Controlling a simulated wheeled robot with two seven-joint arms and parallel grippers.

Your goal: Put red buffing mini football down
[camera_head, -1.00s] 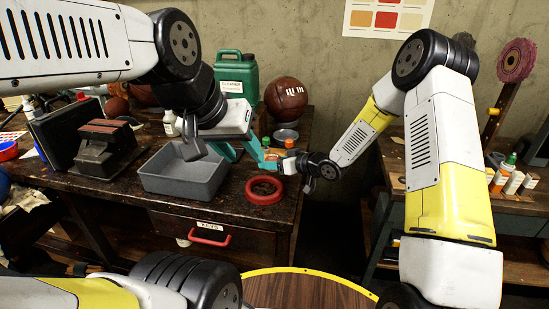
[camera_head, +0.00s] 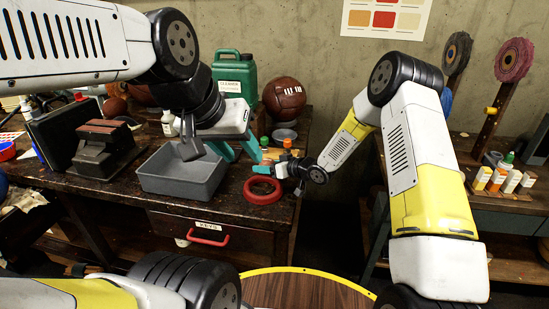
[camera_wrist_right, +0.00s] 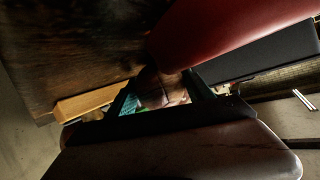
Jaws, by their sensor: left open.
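No red mini football can be made out for certain. A brown patch (camera_wrist_right: 160,88) shows between the dark fingers of my right gripper (camera_wrist_right: 163,95) in the right wrist view, too dim to name. In the head view my right gripper (camera_head: 268,166) is low over the bench, just behind the red ring (camera_head: 262,191); its jaws are too small to read. My left gripper (camera_head: 236,150) is open, with teal fingers, at the back right of the grey tray (camera_head: 181,184).
A large brown ball (camera_head: 285,98) sits at the back of the bench near a green jug (camera_head: 236,74). A side table with small bottles (camera_head: 498,180) is at right. The bench's right edge is near my right gripper.

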